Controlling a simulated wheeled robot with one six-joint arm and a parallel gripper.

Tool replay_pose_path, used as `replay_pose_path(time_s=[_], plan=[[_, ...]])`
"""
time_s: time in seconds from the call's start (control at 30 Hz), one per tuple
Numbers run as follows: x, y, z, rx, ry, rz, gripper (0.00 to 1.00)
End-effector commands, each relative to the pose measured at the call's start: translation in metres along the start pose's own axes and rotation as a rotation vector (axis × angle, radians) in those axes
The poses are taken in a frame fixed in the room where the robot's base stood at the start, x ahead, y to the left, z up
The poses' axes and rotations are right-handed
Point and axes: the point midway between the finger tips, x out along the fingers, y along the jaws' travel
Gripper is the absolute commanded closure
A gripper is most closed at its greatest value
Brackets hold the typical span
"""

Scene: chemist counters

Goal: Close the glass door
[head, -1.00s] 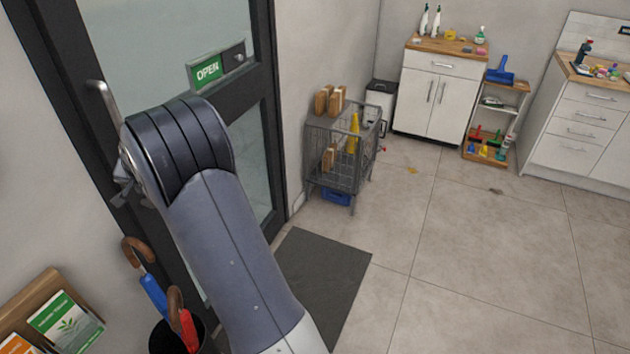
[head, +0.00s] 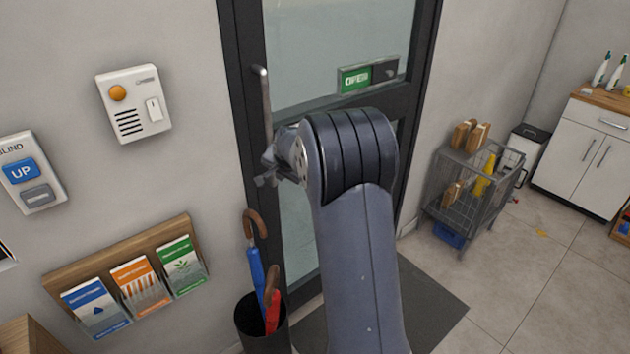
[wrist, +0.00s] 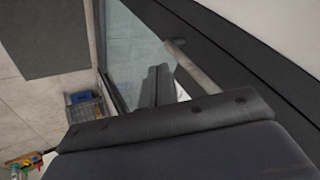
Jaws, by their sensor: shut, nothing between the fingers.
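The glass door (head: 335,45) has a dark frame, pale panes and a green OPEN sign (head: 356,79) on its crossbar. It looks flush or nearly flush with its frame; a small gap cannot be told. Its upright metal bar handle (head: 264,100) is on the left side and also shows in the wrist view (wrist: 193,66). My gripper (head: 268,171) is small and partly hidden by my wrist, close to the handle's lower end. It is shut and empty. Whether it touches the handle or door is unclear. The fingers also show in the wrist view (wrist: 156,87), in front of the glass.
An umbrella bin (head: 258,325) stands below my gripper, left of a dark floor mat (head: 440,300). A leaflet rack (head: 120,250), an intercom (head: 134,104) and a blind switch (head: 30,172) are on the left wall. A wire cart (head: 470,195) stands right of the door.

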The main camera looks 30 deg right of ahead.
Motion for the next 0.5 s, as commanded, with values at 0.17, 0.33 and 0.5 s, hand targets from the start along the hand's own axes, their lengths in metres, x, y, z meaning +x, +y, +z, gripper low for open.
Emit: replay_pose_path(time_s=[0.17,0.33,0.5], plan=[[-0.027,-0.005,0.004,-0.002,0.002,-0.003,1.00],[-0.057,-0.011,0.008,-0.002,0.003,-0.003,1.00],[-0.082,-0.016,0.012,-0.002,0.002,-0.002,1.00]])
